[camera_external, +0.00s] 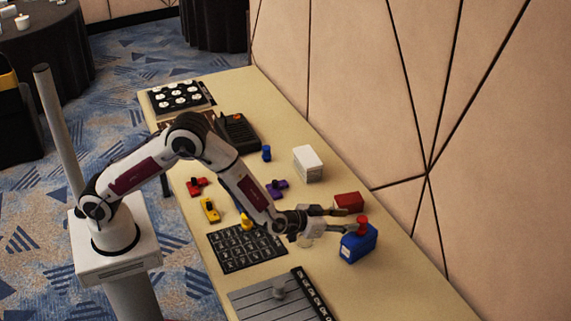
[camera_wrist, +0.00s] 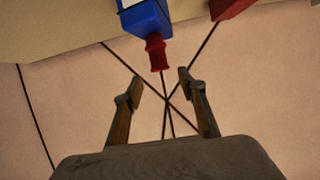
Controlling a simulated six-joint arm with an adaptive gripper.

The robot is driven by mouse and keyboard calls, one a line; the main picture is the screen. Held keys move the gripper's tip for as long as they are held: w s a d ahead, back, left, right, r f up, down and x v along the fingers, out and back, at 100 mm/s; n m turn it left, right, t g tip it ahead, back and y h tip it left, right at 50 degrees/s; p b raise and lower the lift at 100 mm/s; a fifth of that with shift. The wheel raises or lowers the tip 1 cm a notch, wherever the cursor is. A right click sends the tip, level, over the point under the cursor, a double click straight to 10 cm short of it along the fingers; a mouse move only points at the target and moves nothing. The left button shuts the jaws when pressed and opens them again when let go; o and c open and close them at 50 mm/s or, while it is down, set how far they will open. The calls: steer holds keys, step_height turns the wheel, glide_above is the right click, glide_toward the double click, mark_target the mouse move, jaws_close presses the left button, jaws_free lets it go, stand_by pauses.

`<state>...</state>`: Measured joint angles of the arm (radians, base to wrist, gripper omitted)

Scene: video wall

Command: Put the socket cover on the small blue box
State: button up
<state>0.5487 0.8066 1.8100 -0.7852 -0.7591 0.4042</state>
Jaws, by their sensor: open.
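A blue box (camera_external: 358,246) stands near the right side of the table, with a small red knob-shaped piece (camera_external: 362,225) upright on its top. The wrist view shows the blue box (camera_wrist: 147,17) upside down at the top, with the red piece (camera_wrist: 156,52) just beyond my fingertips, roughly between their lines. My gripper (camera_external: 350,221) is open and empty, just left of the red piece. I cannot tell for sure which thing is the socket cover; the red piece may be it. A smaller dark blue piece (camera_external: 266,153) stands farther back.
A red box (camera_external: 348,202) sits close behind my gripper, with a white box (camera_external: 308,164) farther back. A pale roundish thing (camera_external: 305,241) is partly hidden below my gripper. A black grid tray (camera_external: 246,249) and grey slotted board (camera_external: 270,300) lie in front. The wall borders the table's right side.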

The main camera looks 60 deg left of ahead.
steer(key=shift+v, duration=2.4)
steer(key=s+a+r+m+g+h, duration=0.1)
steer(key=s+a+r+g+h, duration=0.1)
steer(key=s+a+r, duration=0.5)
steer(key=s+a+r+g+h, duration=0.1)
steer(key=s+a+r+g, duration=0.3)
steer(key=r, duration=0.6)
steer(key=s+a+y, duration=0.1)
steer(key=s+a, duration=0.4)
steer(key=s, duration=0.5)
steer(key=s+a+g+y, duration=0.1)
steer(key=s+a, duration=0.4)
steer(key=s, duration=0.5)
steer(key=s+a+n+y, duration=0.1)
steer(key=s+a, duration=0.4)
steer(key=s, duration=0.5)
steer(key=shift+s+a+g, duration=0.3)
steer(key=shift+g, duration=0.1)
steer(key=shift+f, duration=0.15)
